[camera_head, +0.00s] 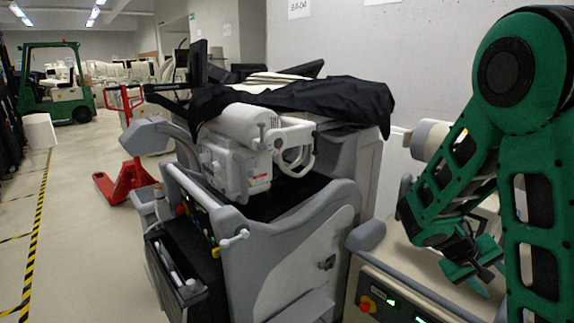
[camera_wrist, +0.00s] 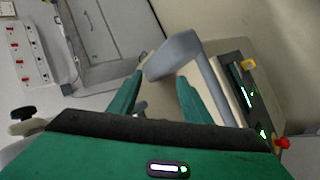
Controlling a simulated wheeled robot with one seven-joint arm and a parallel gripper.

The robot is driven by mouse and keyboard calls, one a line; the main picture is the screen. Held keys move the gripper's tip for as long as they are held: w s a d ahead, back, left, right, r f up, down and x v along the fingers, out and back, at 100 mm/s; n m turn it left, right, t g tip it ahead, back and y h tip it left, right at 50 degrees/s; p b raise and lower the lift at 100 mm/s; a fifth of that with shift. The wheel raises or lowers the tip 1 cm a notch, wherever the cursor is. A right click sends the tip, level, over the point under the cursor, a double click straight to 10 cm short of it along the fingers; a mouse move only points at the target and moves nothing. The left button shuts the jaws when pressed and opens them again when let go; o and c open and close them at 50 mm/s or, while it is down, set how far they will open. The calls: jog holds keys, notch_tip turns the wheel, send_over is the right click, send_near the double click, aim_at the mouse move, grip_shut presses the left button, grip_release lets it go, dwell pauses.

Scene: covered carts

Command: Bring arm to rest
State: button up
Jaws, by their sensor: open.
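My green arm stands at the right of the head view, bent at a high joint, with its forearm reaching down and left. My gripper (camera_head: 476,273) hangs low over a beige cart with a control panel (camera_head: 402,297). In the wrist view my gripper (camera_wrist: 158,92) shows two green fingers spread apart with nothing held between them. A grey curved handle (camera_wrist: 181,55) of the cart lies just beyond the fingertips; I cannot tell whether they touch it. The panel with green lights and a red button (camera_wrist: 281,142) is at the right.
A large grey machine (camera_head: 285,250) under a black cover (camera_head: 300,98) stands left of the beige cart. A wall is close behind. A red pallet jack (camera_head: 125,182) and a green forklift (camera_head: 62,85) stand farther left. The floor at the left is open.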

jog(key=s+a+r+m+y, duration=0.2)
jog(key=s+a+y, duration=0.3)
jog(key=s, duration=0.5)
jog(key=s+a+r+m+y, duration=0.2)
jog(key=s+a+r+y, duration=0.2)
jog(key=s, duration=0.7)
jog(key=a, duration=0.2)
jog(key=shift+a+r+m+y, duration=0.3)
jog(key=shift+r+m+y, duration=0.1)
